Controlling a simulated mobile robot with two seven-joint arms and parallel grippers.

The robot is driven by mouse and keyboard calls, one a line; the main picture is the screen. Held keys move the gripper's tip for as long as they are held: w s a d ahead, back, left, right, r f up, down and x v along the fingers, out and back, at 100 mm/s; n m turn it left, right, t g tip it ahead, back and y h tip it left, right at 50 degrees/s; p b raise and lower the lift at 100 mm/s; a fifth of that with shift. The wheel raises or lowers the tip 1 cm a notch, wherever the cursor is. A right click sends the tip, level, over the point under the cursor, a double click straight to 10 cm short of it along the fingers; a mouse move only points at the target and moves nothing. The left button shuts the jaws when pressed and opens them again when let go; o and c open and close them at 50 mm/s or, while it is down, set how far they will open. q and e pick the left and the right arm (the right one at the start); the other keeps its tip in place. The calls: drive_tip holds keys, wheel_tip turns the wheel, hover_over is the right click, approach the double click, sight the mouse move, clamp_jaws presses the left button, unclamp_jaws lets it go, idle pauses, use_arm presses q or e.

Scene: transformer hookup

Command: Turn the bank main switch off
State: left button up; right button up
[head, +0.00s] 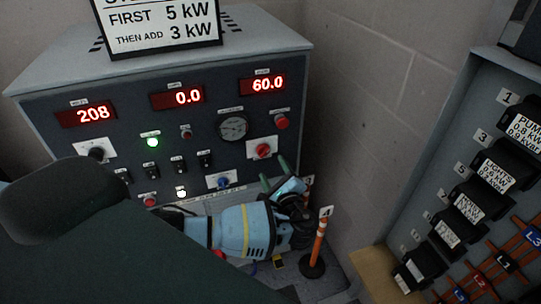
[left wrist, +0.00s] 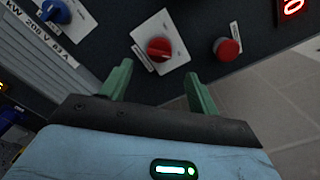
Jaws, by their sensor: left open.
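A red rotary knob (head: 263,150) on a white plate sits at the right of the dark control panel; its small label is unreadable, so I cannot confirm it is the bank main switch. It also shows in the left wrist view (left wrist: 159,49), just beyond and between the fingertips. My left gripper (head: 274,173) is open and empty, its two green fingers pointing at the panel below the knob, apparently apart from it. The open fingers also show in the left wrist view (left wrist: 159,73). My right gripper is not in view.
A red push button (head: 281,121) is right of the knob, and a blue knob (head: 218,182) is lower left. Red displays (head: 177,97) read 208, 0.0 and 60.0. A breaker cabinet (head: 455,120) stands at right. An orange post (head: 318,242) is close to my left wrist.

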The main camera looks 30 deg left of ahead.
sight(265, 154)
use_arm(q)
drive_tip(key=shift+x, duration=3.9)
drive_tip(key=c, duration=1)
drive_tip(key=shift+o, duration=0.2)
